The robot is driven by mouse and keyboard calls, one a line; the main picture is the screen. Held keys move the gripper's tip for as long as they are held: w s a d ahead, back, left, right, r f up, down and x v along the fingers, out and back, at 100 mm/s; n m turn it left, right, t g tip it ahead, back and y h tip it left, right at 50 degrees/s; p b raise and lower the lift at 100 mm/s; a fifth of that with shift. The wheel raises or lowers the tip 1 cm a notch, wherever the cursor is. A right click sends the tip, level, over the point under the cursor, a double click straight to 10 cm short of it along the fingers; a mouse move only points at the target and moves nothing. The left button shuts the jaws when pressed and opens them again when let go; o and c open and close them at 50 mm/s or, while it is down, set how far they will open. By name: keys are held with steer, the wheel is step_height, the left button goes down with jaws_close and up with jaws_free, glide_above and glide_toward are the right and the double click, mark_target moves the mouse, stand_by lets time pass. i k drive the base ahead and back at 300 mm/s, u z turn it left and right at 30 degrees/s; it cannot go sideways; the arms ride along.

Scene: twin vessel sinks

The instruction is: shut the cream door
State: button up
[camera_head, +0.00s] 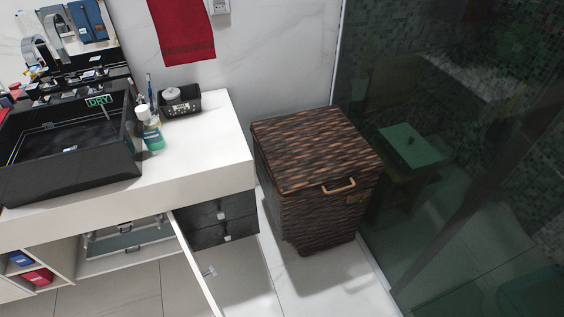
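The cream door (194,262) stands open below the white counter. I see it nearly edge-on as a thin pale panel slanting from under the counter down to the bottom edge of the picture. A small metal handle (210,271) shows on its right side. Left of the door, the open cabinet (125,258) shows its inside, with a glass-and-metal tray or rack (127,238) in it. The door's lower end is cut off by the picture edge. My gripper is not in view.
Dark woven drawers (215,222) sit right of the door under the counter (215,140). A brown wicker hamper (318,180) stands farther right, beside a glass shower wall (450,150). Pale floor (245,285) is clear between door and hamper. A black vessel sink (75,160) sits above.

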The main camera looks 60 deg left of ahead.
mark_target(217, 311)
steer(key=u, duration=1.7)
steer(key=i, duration=1.4)
steer(key=u, duration=1.7)
